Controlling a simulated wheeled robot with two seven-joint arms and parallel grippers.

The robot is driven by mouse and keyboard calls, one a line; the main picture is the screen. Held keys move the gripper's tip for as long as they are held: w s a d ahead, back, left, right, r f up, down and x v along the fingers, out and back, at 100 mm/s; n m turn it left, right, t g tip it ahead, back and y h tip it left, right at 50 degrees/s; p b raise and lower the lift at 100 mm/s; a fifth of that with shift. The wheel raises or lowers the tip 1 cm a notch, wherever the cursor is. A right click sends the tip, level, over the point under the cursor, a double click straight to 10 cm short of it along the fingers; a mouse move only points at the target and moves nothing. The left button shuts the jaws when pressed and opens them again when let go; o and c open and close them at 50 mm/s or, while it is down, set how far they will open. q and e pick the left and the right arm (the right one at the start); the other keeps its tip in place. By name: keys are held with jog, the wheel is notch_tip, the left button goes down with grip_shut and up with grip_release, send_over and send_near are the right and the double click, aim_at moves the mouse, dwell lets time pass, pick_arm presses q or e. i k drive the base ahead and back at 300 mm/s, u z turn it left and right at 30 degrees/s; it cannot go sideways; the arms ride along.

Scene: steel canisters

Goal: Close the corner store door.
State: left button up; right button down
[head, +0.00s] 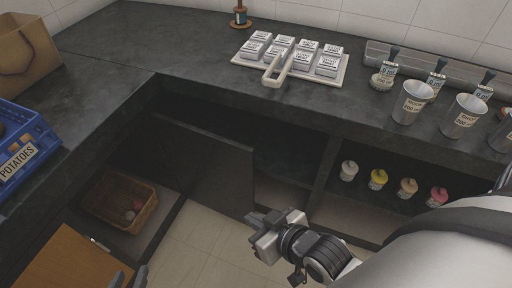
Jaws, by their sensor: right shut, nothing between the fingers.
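The corner store door (218,165) is a dark grey panel standing open in the corner under the counter. It sticks out toward me, with the dark store opening behind and to its right. My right gripper (256,221) comes in from the lower right and is shut and empty. Its tips are near the lower right end of the door; I cannot tell whether they touch it. My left gripper (130,279) shows only as two dark fingertips at the bottom edge, with a gap between them. The rest of it is out of frame.
A wooden door panel (70,262) with a handle stands open at lower left. A basket (121,205) sits in the left cabinet. Capped bottles (378,179) stand on the right shelf. Steel cups (411,102) and a tray (341,80) are on the counter. Tiled floor (205,245) is clear.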

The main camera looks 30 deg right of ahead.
aim_at(213, 171)
jog(key=z, duration=1.5)
jog(key=k, duration=0.5)
jog(key=u, duration=1)
jog(key=i, duration=0.7)
